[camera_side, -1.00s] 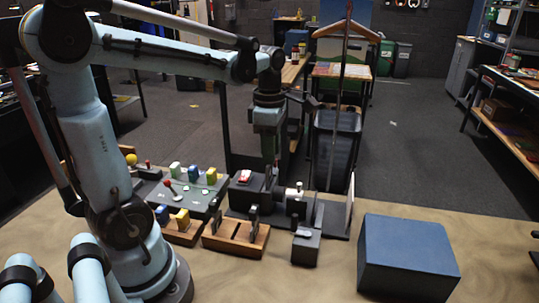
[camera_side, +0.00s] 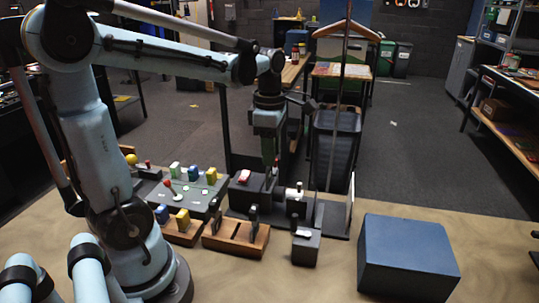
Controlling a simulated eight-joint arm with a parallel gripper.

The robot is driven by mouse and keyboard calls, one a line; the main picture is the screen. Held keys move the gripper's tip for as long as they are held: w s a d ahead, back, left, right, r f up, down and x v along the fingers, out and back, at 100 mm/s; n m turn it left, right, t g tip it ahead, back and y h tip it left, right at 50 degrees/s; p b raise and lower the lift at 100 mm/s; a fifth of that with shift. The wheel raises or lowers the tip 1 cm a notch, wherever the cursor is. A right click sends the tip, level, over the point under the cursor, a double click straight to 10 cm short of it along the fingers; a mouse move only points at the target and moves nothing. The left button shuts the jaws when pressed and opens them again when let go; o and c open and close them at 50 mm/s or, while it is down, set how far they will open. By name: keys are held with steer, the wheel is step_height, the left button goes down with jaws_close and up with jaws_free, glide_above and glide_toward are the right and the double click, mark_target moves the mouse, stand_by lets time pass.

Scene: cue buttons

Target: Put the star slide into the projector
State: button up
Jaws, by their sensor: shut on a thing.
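My gripper (camera_side: 268,162) points straight down over the dark projector (camera_side: 243,197) and is shut on a small thin slide. The slide is mostly hidden by the fingers and the housing; its picture is too small to read, so I cannot tell if it is the star. I also cannot tell whether the slide is in the slot or just above it. A wooden rack (camera_side: 234,245) stands in front of the projector with dark upright slides in it. The projector's lens part (camera_side: 295,200) faces right, towards a thin upright screen (camera_side: 349,208).
A grey panel (camera_side: 185,190) with a red-knobbed lever and coloured blocks is at left. A wooden holder (camera_side: 183,232) carries blue and yellow blocks. A small dark box (camera_side: 305,248) stands in front of the lens. A big blue box (camera_side: 407,255) fills the right front.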

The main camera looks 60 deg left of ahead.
mark_target(271, 169)
steer(key=shift+f, duration=2.75)
stand_by(0.8)
steer(key=o, duration=1.1)
steer(key=shift+o, duration=1)
steer(key=shift+r, duration=0.1)
steer(key=shift+r, duration=3.45)
